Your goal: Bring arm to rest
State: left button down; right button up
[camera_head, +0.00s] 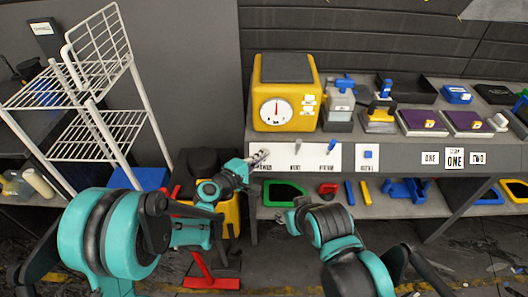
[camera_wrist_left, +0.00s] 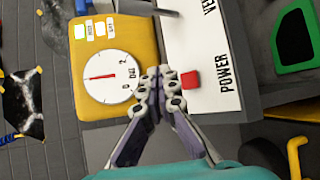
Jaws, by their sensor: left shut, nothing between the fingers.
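My left gripper (camera_head: 259,158) is shut and empty at the front of the shelf, by the left end of a white label panel (camera_head: 315,158). In the left wrist view its fingertips (camera_wrist_left: 160,76) are together beside a red button (camera_wrist_left: 190,80) next to the word POWER; I cannot tell whether they touch it. The yellow dial scale (camera_head: 283,95) stands just above and behind the gripper; its round dial also shows in the left wrist view (camera_wrist_left: 107,76).
The upper shelf holds several tools and purple boxes (camera_head: 423,122) right of the scale. A white wire rack (camera_head: 100,75) stands at the left. The lower shelf holds a green-rimmed tray (camera_head: 284,192) and small blue and yellow items. Dark floor lies in front.

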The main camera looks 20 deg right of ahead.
pick_arm(q)
jog(key=shift+s+r, duration=0.3)
jog(key=shift+a, duration=0.1)
jog(key=s+a+r+m+g+y, duration=0.1)
jog(key=s+a+r+m+y, duration=0.2)
jog(key=a, duration=0.5)
jog(key=s+a+r+m+y, duration=0.2)
jog(key=s+a+m, duration=0.1)
jog(key=s+a, duration=0.3)
jog(key=s+a+f+m+y, duration=0.1)
jog(key=s+a+y, duration=0.2)
jog(key=s+a, duration=0.4)
jog(key=s+a+f+m+g+y, duration=0.1)
jog(key=s+a+y, duration=0.3)
jog(key=a, duration=0.9)
jog(key=s+f+m, duration=0.1)
jog(key=s, duration=0.2)
jog(key=shift+s+g+y, duration=0.2)
jog(key=shift+g+y, duration=0.1)
